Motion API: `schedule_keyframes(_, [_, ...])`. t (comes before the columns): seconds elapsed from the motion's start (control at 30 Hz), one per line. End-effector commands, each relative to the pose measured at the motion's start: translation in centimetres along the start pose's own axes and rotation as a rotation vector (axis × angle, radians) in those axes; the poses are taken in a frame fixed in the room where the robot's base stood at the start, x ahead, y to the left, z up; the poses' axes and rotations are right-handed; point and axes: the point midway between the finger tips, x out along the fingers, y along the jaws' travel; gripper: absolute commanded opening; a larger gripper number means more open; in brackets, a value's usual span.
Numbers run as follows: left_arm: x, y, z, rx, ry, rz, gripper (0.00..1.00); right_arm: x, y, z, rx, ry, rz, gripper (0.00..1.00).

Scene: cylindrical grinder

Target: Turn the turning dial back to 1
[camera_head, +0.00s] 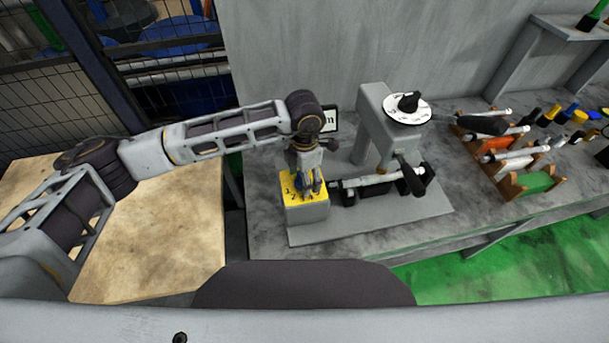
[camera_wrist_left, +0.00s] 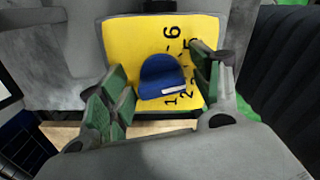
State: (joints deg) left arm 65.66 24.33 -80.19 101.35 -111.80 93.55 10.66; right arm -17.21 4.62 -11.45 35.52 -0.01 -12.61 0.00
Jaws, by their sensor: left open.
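The turning dial is a blue knob (camera_wrist_left: 161,74) with a white pointer bar, on a yellow plate (camera_wrist_left: 128,40) printed with black numbers. In the left wrist view the bar points right, toward the low numbers by the 1 and 2; the exact number is hard to tell. In the head view the yellow-topped box (camera_head: 307,211) stands on the bench, with the dial mostly hidden by my gripper. My left gripper (camera_wrist_left: 160,88) is open, its green-padded fingers on either side of the knob with gaps; it also shows in the head view (camera_head: 305,186). My right gripper is not in view.
A grey grinder (camera_head: 376,128) with a white-faced dial (camera_head: 408,108) and a clamped bar stands right of the box. Racks of coloured-handled tools (camera_head: 534,183) lie farther right. A wooden table (camera_head: 160,230) is at left, and a wall is behind.

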Motion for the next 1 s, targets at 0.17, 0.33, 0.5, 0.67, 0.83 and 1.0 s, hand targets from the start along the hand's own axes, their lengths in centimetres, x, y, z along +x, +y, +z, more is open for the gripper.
schedule_keyframes(0.17, [0.0,0.0,0.0,0.000,0.000,0.000,0.55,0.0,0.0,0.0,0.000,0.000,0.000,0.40])
schedule_keyframes(0.33, [0.0,0.0,0.0,0.000,0.000,0.000,0.33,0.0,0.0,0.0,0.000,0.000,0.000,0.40])
schedule_keyframes(0.5, [0.0,0.0,0.0,0.000,0.000,0.000,0.20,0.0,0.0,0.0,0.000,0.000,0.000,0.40])
schedule_keyframes(0.67, [0.0,0.0,0.0,0.005,0.000,0.000,0.20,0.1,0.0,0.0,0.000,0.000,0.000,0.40])
schedule_keyframes(0.83, [0.0,0.0,0.0,0.023,0.000,0.001,0.20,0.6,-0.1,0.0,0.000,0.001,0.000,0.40])
schedule_keyframes(1.0, [0.1,0.0,0.0,0.061,0.000,0.001,0.20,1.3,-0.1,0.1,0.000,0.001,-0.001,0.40])
